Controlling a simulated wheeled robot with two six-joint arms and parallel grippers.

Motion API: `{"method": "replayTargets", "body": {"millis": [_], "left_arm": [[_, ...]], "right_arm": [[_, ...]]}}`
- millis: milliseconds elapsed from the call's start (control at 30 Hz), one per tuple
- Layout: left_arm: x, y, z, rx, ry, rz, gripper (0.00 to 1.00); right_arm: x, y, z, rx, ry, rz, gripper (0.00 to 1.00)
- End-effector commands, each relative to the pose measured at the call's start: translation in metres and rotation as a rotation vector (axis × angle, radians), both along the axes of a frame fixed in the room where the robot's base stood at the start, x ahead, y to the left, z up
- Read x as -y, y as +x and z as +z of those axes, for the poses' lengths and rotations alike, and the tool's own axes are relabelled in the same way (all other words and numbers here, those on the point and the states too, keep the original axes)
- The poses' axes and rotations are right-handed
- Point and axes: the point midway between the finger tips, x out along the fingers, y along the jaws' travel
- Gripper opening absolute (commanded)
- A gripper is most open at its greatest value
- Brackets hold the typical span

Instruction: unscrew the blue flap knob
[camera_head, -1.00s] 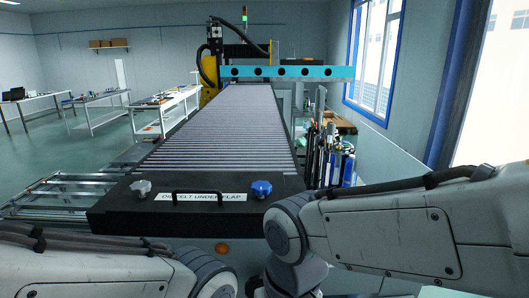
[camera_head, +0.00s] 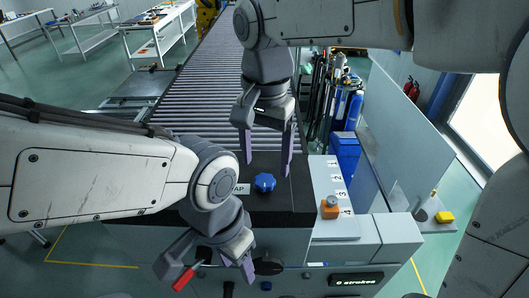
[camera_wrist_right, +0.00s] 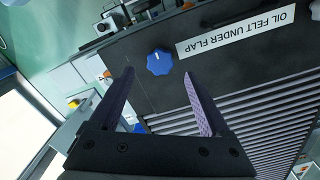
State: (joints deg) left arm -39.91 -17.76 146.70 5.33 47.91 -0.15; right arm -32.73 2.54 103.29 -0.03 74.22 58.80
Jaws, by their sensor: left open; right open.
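The blue flap knob (camera_head: 265,183) sits on the black flap (camera_head: 292,196), just right of the white label (camera_head: 241,188). The knob also shows in the right wrist view (camera_wrist_right: 159,62), beside the "OIL FELT UNDER FLAP" label (camera_wrist_right: 250,30). My right gripper (camera_head: 267,163) is open and points down, its fingers just beyond the knob in the head view. In the wrist view the knob lies ahead of the open fingers (camera_wrist_right: 165,102), not touched. My left gripper (camera_head: 214,274) is open and low at the front panel. My left arm hides the left of the flap.
A red-handled lever (camera_head: 183,280) is by the left gripper's left fingertip; contact is unclear. A numbered strip (camera_head: 332,181) with an orange slider (camera_head: 330,208) stands right of the flap. The grey roller bed (camera_head: 212,90) lies behind. A "0 strokes" display (camera_head: 356,279) is at lower right.

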Motion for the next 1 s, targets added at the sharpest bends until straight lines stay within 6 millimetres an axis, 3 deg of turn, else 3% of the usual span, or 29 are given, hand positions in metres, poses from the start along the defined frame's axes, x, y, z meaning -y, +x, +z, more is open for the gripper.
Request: {"method": "replayTargets", "body": {"millis": [300,600,633,667,833,1000], "left_arm": [[0.0,0.0,0.013,0.0,0.0,0.0,0.5],[0.0,0.0,0.013,0.0,0.0,0.0,0.5],[0.0,0.0,0.013,0.0,0.0,0.0,0.5],[0.0,0.0,0.013,0.0,0.0,0.0,0.5],[0.0,0.0,0.013,0.0,0.0,0.0,0.5],[0.0,0.0,0.013,0.0,0.0,0.0,0.5]], "right_arm": [[-0.002,0.0,-0.038,-0.001,0.0,0.004,0.81],[-0.002,0.0,-0.043,0.0,0.001,0.006,0.81],[-0.002,0.0,-0.043,0.0,0.001,0.006,0.77],[-0.002,0.0,-0.042,0.0,0.0,0.006,0.66],[-0.002,0.0,-0.042,0.0,0.001,0.006,0.01],[-0.002,0.0,-0.042,0.0,0.001,0.011,0.0]]}}
